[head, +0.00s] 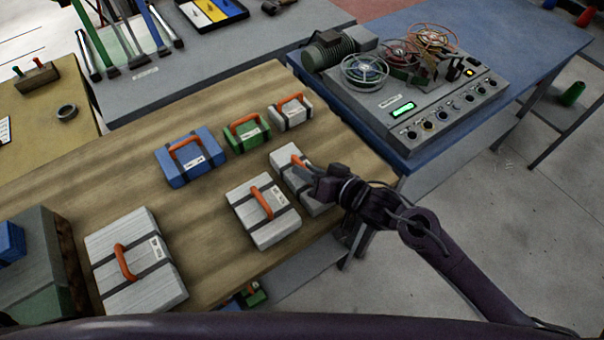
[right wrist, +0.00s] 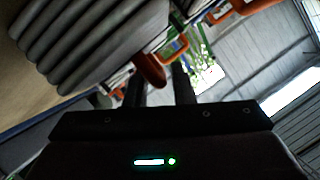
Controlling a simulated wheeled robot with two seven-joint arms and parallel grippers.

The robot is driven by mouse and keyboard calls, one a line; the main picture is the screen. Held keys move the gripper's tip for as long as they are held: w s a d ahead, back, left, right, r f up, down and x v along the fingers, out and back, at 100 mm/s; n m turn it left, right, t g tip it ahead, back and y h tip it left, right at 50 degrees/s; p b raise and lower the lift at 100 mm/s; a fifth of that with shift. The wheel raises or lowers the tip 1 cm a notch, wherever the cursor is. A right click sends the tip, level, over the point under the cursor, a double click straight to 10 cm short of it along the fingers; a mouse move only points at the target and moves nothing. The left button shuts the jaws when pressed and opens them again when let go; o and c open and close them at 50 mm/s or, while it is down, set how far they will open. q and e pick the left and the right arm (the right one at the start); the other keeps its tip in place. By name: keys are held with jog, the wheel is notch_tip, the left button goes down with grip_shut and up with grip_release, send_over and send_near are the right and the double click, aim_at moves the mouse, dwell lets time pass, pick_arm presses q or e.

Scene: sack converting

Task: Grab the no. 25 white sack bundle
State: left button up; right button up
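Several white sack bundles with dark straps and orange handles are on the wooden table. A large one (head: 110,244) is at the front left, a middle-sized one (head: 244,213) is right of centre, and a small one (head: 290,118) is at the back. Another white bundle (head: 283,163) lies partly under my right gripper (head: 308,173). The labels are too small to read, so I cannot tell which is no. 25. In the right wrist view my right gripper (right wrist: 158,85) has its fingers apart, with an orange handle (right wrist: 150,70) close at their tips. My left gripper is not in view.
A blue bundle (head: 201,167) and a green bundle (head: 236,143) stand close behind the white ones. A grey control box (head: 435,122) with wire reels sits on the blue table at right. A green-grey bin (head: 36,262) is at the far left.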

jog(key=shift+w+a+f, duration=0.1)
jog(key=shift+w+a, duration=0.05)
jog(key=shift+a, duration=0.05)
grip_shut()
dwell(0.3)
